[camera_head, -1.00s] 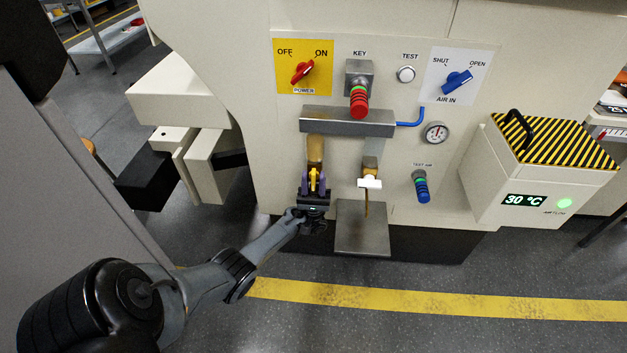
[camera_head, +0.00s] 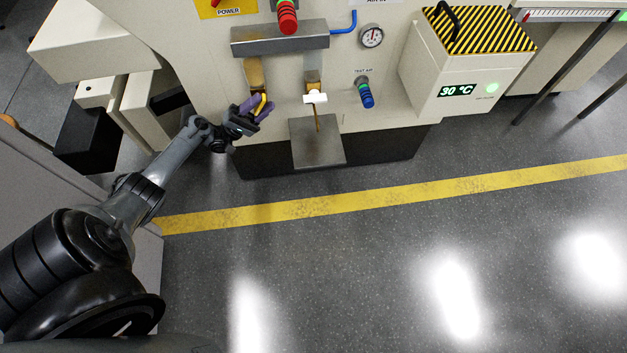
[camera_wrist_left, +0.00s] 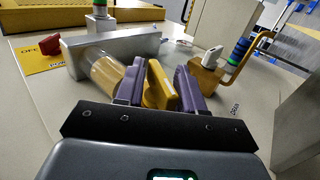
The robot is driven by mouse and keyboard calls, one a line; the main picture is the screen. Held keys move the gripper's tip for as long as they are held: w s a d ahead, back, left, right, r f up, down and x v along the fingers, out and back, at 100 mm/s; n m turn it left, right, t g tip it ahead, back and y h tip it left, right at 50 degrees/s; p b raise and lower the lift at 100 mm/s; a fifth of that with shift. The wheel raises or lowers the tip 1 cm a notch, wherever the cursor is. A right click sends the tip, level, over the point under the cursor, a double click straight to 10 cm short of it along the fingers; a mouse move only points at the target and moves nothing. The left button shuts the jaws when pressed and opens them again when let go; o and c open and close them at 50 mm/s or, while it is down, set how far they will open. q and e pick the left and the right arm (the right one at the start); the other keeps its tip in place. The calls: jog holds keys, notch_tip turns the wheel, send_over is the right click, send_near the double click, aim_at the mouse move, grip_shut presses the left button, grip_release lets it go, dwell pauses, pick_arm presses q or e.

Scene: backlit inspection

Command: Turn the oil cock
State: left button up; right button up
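A yellow cock handle (camera_head: 261,104) sits below an amber cylinder (camera_head: 255,74) under the grey metal block on the machine front. My left gripper (camera_head: 257,107) has its purple fingers on both sides of this handle, turned at a slant. In the left wrist view the yellow handle (camera_wrist_left: 158,86) fills the space between the two fingers, which look closed on it. A second brass cock with a white handle (camera_head: 316,98) and a thin downward spout stands to the right, apart from the gripper. My right gripper is not in view.
A grey metal plate (camera_head: 318,144) juts out below the white-handled cock. The floor in front is clear.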

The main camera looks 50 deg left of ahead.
pick_arm(q)
jog(key=g+y+p, duration=0.2)
jog(key=g+p, duration=0.1)
jog(key=p, duration=0.2)
jog(key=r+g+y+p, duration=0.1)
jog(key=g+y+p, duration=0.1)
jog(key=p, duration=0.3)
jog(key=shift+g+y+p, duration=0.4)
jog(key=shift+g, duration=0.5)
jog(key=f+v, duration=0.1)
jog(key=v, duration=0.9)
jog(key=s+d+f+m+g+p, duration=0.15)
jog(key=d+p, duration=0.25)
jog(key=d, duration=0.5)
jog(key=d+f+m+g+p, duration=0.15)
jog(key=d+p, duration=0.25)
jog(key=d, duration=0.6)
jog(key=w+d+r+m+y+p, duration=0.1)
jog(key=d+r+m+p, duration=0.1)
jog(key=d, duration=0.6)
jog(key=w+d+r+m+g+y+p, duration=0.1)
jog(key=d+r+m+p, duration=0.2)
jog(key=d, duration=0.5)
jog(key=shift+w+r+p, duration=0.2)
jog(key=shift+r+p, duration=0.3)
jog(key=shift+p, duration=0.35)
jog(key=shift+m, duration=0.3)
